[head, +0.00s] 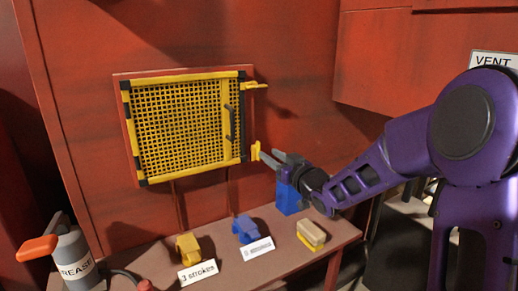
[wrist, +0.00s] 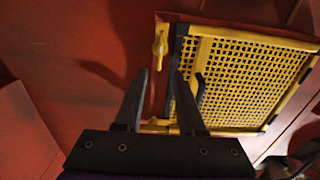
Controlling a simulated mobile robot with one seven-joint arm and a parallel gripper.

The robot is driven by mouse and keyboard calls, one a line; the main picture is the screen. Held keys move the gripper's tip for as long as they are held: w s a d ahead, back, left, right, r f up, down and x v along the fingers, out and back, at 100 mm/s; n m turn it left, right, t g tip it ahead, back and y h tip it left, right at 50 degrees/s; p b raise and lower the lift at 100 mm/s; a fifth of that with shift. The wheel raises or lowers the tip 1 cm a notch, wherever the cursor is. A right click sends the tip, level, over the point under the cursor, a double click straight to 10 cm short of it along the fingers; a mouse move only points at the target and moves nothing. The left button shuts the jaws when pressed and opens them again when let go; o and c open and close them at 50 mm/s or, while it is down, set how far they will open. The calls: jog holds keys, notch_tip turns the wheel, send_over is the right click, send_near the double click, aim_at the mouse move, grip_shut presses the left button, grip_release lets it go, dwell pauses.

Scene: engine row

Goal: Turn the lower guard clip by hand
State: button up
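The guard (head: 185,125) is a yellow mesh panel in a yellow and black frame on the red wall; it also shows in the wrist view (wrist: 245,75). The lower guard clip (head: 255,150) is a small yellow tab at the guard's lower right, standing roughly upright. In the wrist view the lower clip (wrist: 160,45) lies just beyond and between my fingertips. My gripper (head: 269,156) is open and empty, close to the lower clip; I cannot tell whether it touches. A dark handle (head: 229,122) is on the guard.
Below is a bench (head: 150,262) with a yellow item (head: 188,248), blue items (head: 245,228) (head: 290,198), a tan and yellow block (head: 311,234) and label cards. A grease can (head: 75,258) stands at the left. A red cabinet (head: 400,70) juts out at upper right.

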aim_at(259, 147)
jog(key=x, duration=0.7)
jog(key=shift+w+a, duration=0.15)
jog(key=shift+w, duration=0.1)
grip_shut()
